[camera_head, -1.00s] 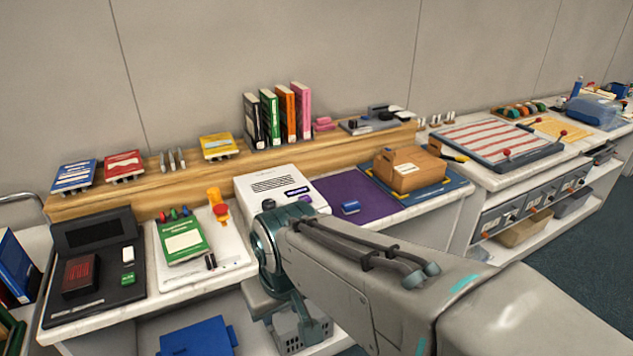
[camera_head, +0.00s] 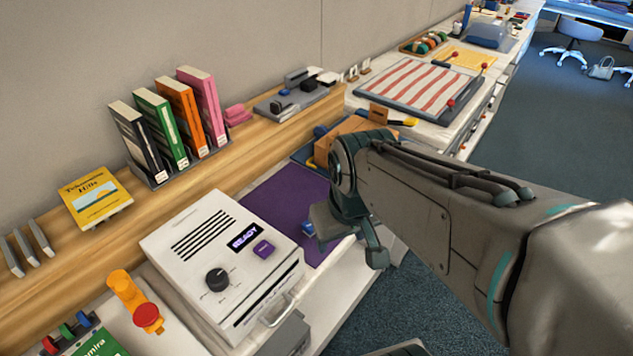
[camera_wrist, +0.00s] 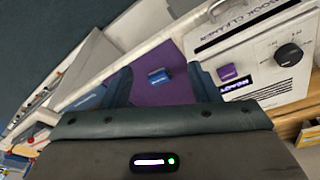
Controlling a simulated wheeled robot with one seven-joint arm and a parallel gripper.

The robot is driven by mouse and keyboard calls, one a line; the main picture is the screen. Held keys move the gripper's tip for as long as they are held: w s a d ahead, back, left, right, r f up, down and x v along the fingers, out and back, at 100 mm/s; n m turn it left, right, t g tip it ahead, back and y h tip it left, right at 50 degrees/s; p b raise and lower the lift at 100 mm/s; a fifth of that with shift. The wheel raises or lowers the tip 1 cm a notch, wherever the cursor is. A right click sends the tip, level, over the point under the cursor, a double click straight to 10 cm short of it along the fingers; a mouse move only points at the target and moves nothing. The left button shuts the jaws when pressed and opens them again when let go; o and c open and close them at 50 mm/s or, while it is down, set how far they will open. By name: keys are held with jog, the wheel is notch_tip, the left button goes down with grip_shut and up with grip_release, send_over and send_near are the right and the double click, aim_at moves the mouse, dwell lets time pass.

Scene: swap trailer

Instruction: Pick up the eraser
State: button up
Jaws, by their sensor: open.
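A small blue block that looks like the eraser (camera_head: 308,229) lies on the purple mat (camera_head: 285,195), just left of my gripper in the head view. In the wrist view the blue block (camera_wrist: 159,76) lies on the purple mat, between the lines of my two fingers. My gripper (camera_wrist: 160,80) is open and empty, with its fingers apart above the counter. In the head view my gripper (camera_head: 350,238) hangs over the right part of the mat and hides some of it. The block appears apart from both fingers.
A white book cleaner (camera_head: 220,260) with a dial and handle stands left of the mat. A cardboard box (camera_head: 345,140) stands behind my gripper. Books (camera_head: 165,125) stand on the wooden shelf. The mat around the block is mostly clear.

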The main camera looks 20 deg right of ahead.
jog(key=w+f+n+g, duration=0.1)
jog(key=w+f+n, duration=0.1)
jog(key=w+n, duration=0.9)
jog(key=w+f+n+g, duration=0.2)
jog(key=w+n, duration=0.7)
jog(key=n, duration=0.3)
jog(key=f+p, duration=0.1)
jog(key=f, duration=0.7)
jog(key=shift+a+f, duration=0.15)
jog(key=shift+a, duration=0.05)
jog(key=shift+s+d+f+p, duration=0.1)
jog(key=shift+d+f+p, duration=0.1)
jog(key=shift+f, duration=1.2)
jog(key=shift+s+d+f+p, duration=0.1)
jog(key=shift+f+p, duration=0.1)
jog(key=shift+f, duration=1.2)
jog(key=c, duration=1)
